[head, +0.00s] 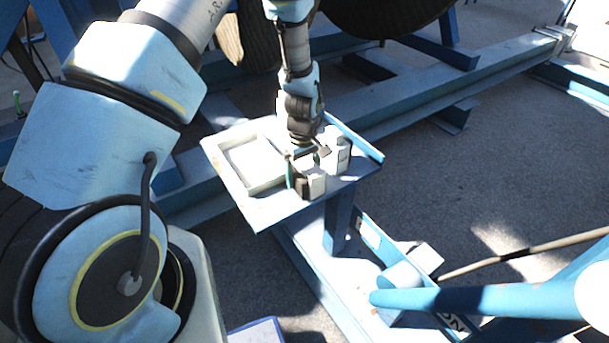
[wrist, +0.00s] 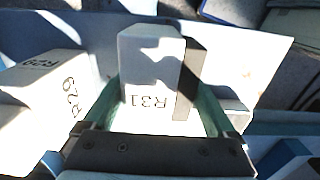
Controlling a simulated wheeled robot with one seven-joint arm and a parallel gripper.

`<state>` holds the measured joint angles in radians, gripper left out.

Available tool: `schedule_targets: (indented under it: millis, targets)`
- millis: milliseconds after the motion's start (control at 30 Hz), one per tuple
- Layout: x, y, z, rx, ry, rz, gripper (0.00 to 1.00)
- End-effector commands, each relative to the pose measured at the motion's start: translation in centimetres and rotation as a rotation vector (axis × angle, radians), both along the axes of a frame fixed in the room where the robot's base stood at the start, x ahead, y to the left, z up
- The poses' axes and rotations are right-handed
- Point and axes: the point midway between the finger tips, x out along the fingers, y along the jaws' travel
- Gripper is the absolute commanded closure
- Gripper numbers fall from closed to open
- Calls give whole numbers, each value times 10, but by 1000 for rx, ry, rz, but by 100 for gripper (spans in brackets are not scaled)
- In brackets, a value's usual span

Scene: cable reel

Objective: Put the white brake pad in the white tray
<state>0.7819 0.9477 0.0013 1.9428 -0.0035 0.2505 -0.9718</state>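A white block marked R31 with a dark layer along one side, which looks like the white brake pad (wrist: 148,75), stands upright on the blue platform. In the head view it (head: 316,183) is near the platform's front right edge. My gripper (head: 306,160) is lowered over it, and its greenish fingers (wrist: 160,105) stand on either side of the block. A narrow gap seems to show by the right finger, so the gripper looks open.
A second pale block (wrist: 50,82) with dark lettering stands close to the left finger in the wrist view; it also shows in the head view (head: 342,157). A raised blue strip (head: 355,138) edges the platform's right side. Large blue beams (head: 430,100) lie behind.

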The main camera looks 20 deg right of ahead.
Motion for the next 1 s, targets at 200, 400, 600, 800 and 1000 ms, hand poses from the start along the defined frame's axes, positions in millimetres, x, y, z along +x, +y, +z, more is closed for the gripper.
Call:
schedule_targets:
  millis: [200, 400, 600, 800, 1000]
  targets:
    - [0, 0, 0, 0, 0, 0, 35]
    - [0, 0, 0, 0, 0, 0, 57]
    - [0, 0, 0, 0, 0, 0, 80]
    - [0, 0, 1, 0, 0, 0, 100]
    - [1, -1, 2, -1, -1, 0, 100]
